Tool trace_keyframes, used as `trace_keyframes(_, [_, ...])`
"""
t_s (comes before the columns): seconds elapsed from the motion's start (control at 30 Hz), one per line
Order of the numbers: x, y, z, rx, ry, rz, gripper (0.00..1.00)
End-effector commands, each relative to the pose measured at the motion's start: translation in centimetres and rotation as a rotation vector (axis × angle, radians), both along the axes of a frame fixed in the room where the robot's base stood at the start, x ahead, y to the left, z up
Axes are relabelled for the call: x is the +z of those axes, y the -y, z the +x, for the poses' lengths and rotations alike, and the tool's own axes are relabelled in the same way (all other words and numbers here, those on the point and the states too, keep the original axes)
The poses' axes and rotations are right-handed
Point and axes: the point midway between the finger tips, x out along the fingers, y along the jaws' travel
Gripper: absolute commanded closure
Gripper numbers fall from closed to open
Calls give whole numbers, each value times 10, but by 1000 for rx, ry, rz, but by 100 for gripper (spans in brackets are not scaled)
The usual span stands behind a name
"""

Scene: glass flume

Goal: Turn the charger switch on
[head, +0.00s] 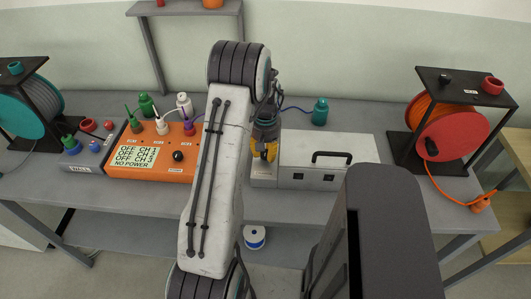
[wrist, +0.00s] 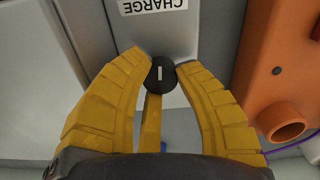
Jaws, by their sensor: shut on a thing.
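The charger is a light grey box (head: 264,180), mostly hidden behind my arm and gripper in the head view. In the wrist view its pale face (wrist: 205,25) carries a label (wrist: 153,5) reading CHARGE, upside down. The charger switch (wrist: 161,75) is a round black knob with a short white mark, which lies roughly upright in the wrist picture. My gripper (wrist: 163,65) has yellow fingers, with the tips closed on opposite sides of the knob. In the head view my gripper (head: 264,151) is over the charger, and the knob is hidden there.
Left of the charger, an orange unit (head: 150,170) shows OFF for its channels and NO POWER. A grey case (head: 325,150) with a black handle stands close on the right. Cable reels stand at the left (head: 35,105) and right (head: 450,130). A shelf (head: 185,8) is behind.

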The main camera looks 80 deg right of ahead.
Motion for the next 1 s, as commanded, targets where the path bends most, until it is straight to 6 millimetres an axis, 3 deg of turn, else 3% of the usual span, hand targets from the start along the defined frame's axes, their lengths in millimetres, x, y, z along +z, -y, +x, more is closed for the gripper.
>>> trace_keyframes(0.5, [-4, -1, 0, -331, 0, 5, 100])
trace_keyframes(1.0, [-3, -2, 0, -432, 0, 7, 100])
